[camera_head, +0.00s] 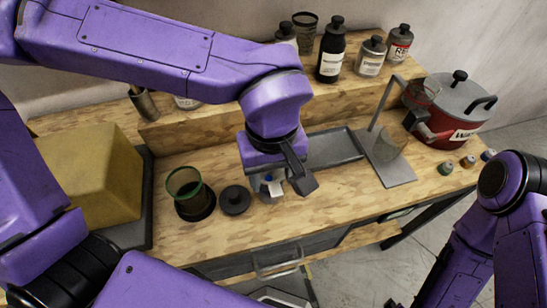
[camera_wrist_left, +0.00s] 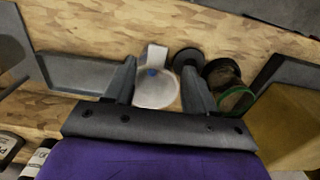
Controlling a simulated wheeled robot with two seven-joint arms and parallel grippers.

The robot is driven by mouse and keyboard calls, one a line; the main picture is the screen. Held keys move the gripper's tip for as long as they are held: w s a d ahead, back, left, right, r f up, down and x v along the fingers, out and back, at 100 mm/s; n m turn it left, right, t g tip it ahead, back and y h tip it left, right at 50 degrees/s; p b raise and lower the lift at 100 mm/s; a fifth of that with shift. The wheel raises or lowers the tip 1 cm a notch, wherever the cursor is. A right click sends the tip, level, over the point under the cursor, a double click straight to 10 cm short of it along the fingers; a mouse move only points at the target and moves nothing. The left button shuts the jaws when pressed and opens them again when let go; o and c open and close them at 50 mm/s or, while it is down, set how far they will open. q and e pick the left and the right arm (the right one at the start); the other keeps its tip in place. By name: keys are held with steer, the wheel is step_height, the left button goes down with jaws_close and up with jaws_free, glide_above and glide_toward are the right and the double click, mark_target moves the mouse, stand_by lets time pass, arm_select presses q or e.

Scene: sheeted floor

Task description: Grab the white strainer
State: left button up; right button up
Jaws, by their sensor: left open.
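The white strainer shows in the left wrist view as a pale round disc (camera_wrist_left: 156,90) with a flat white tab and a blue spot. In the head view only a white part of it (camera_head: 276,188) shows below my left gripper; the rest is hidden. My left gripper (camera_head: 284,182) points down over the worktop, open. In the left wrist view its two fingers (camera_wrist_left: 159,78) stand on either side of the strainer. I cannot tell whether they touch it. My right arm is at the right edge, its gripper out of view.
A black lid (camera_head: 235,200) and a dark cup with a green rim (camera_head: 190,195) stand left of the gripper. A grey tray (camera_head: 335,147) and a metal stand (camera_head: 398,170) are to the right. A red pot (camera_head: 450,108) and bottles (camera_head: 331,50) are behind. The front worktop is mostly clear.

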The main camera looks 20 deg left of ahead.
mark_target(275, 190)
arm_select(q)
steer(key=f, duration=0.7)
steer(key=shift+w+d, duration=0.25)
steer(key=shift+d, duration=0.15)
steer(key=shift+s+r, duration=0.15)
steer(key=shift+s, duration=0.25)
jaws_close()
